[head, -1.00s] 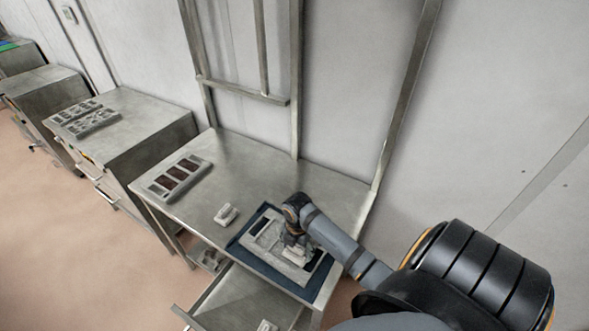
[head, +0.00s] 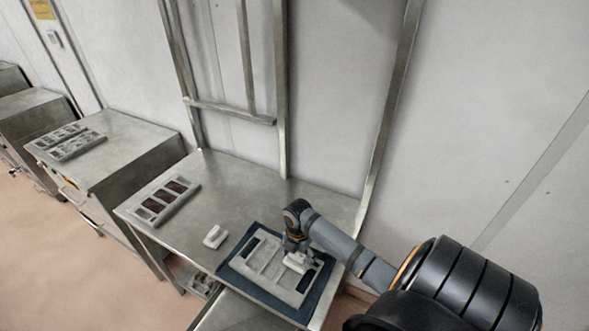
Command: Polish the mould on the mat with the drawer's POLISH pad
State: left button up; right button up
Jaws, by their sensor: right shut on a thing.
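The mould (head: 262,262), a grey frame with rectangular cavities, lies on the dark blue mat (head: 236,272) at the front of the steel table. My right gripper (head: 297,257) is over the right part of the mould, pointing down. It is shut on a small pale pad (head: 297,264), which is at the mould's surface; I cannot tell whether it touches. Any label on this pad is too small to read. A second pale block-like pad (head: 215,236) lies on the table left of the mat. The drawer (head: 235,312) is below the table front, mostly cut off. My left gripper is not in view.
Another mould (head: 163,199) with dark brown-filled cavities lies at the table's left end. More moulds (head: 70,142) lie on a steel cabinet (head: 125,150) further left. Upright metal posts (head: 283,100) stand at the table's back edge. The table's middle is clear.

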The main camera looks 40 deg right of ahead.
jog(key=shift+w+d, duration=0.1)
jog(key=shift+d, duration=0.25)
jog(key=shift+w+a+f+b, duration=0.1)
jog(key=shift+w+a+b, duration=0.15)
jog(key=shift+w+b, duration=0.3)
jog(key=shift+w+a, duration=0.25)
jog(key=shift+w, duration=0.7)
jog(key=shift+w+a+b, duration=0.15)
jog(key=shift+w+b, duration=0.35)
jog(key=shift+w+a+b, duration=0.2)
jog(key=shift+w, duration=0.45)
jog(key=shift+w+a+b, duration=0.2)
jog(key=shift+w, duration=0.4)
jog(key=shift+w+a, duration=0.25)
jog(key=shift+w, duration=0.85)
